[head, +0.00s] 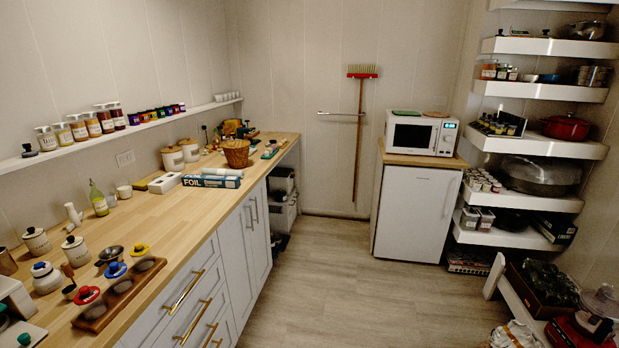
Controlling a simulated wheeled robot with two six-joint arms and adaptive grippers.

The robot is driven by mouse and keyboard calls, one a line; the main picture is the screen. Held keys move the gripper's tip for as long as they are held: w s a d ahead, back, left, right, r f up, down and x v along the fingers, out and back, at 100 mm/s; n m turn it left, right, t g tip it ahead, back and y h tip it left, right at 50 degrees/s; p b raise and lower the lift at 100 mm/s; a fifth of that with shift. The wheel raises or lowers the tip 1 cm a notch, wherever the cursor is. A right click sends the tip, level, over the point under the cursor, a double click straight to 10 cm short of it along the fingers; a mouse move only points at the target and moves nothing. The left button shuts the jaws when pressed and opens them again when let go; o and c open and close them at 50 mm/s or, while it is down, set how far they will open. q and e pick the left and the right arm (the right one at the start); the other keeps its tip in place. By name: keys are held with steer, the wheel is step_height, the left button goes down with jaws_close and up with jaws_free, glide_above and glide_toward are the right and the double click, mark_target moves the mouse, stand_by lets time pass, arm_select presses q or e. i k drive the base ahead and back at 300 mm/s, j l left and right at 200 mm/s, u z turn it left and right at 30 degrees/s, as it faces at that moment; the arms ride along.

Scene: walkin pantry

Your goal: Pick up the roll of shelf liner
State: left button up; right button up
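I cannot surely pick out a roll of shelf liner in the head view. Long packages lie on the wooden counter (150,222) at the left: a blue and white box marked FOIL (211,181), a box with a dark blue end (222,172) behind it, and a white box (165,183) to their left. Whether any of them holds the liner is not readable. A small white upright object (73,214) stands nearer, by a green-tinted bottle (98,198). Neither of my grippers is in view.
A wicker basket (237,154) and canisters (173,158) stand at the counter's back. A white fridge (417,215) with a microwave (421,134) stands by the far wall. Loaded shelves (540,146) line the right. The floor (340,280) between is clear. A broom (359,140) hangs behind.

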mark_target(204, 172)
steer(key=i, duration=2.85)
